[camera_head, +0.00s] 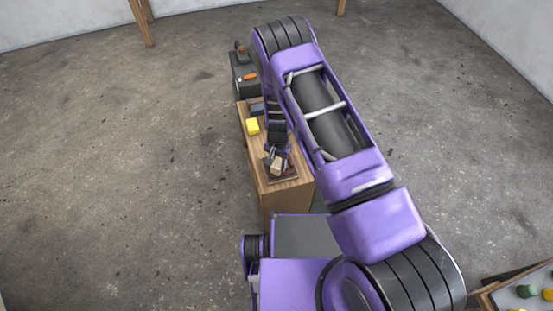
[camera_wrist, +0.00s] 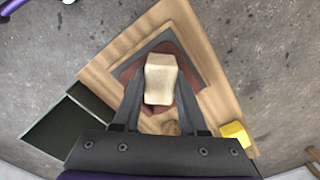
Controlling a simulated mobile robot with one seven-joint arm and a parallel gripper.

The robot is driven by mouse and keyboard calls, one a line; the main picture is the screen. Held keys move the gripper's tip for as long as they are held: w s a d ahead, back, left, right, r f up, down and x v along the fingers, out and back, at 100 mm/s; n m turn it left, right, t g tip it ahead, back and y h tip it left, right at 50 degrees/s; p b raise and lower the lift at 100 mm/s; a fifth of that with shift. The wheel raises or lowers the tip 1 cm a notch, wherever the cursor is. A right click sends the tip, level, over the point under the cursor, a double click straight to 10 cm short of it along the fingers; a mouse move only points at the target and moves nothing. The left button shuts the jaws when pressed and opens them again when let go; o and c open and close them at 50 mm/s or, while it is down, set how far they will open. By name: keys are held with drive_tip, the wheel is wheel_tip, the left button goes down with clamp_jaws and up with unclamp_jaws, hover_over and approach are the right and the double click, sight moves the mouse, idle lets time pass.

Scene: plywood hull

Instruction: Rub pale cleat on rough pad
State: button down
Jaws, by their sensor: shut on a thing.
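The pale cleat (camera_wrist: 160,78) is a cream block between the fingers of my gripper (camera_wrist: 160,112) in the wrist view. My gripper is shut on it. The rough pad (camera_wrist: 187,72) is reddish brown with a dark grey border and lies beneath the cleat on a wooden bench top. The cleat hides the pad's middle, and I cannot tell whether the two touch. In the head view my gripper (camera_head: 277,160) is low over the pad (camera_head: 288,174), with the cleat (camera_head: 277,168) at its tip.
A yellow block (camera_head: 252,126) lies on the wooden bench (camera_head: 262,178), also seen in the wrist view (camera_wrist: 235,133). A dark box (camera_head: 242,76) with an orange item stands beyond it. A tray with green and yellow pieces (camera_head: 526,291) is at lower right.

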drive_tip(key=shift+r+p, duration=2)
drive_tip(key=shift+r, duration=1.6)
drive_tip(key=shift+w, duration=0.1)
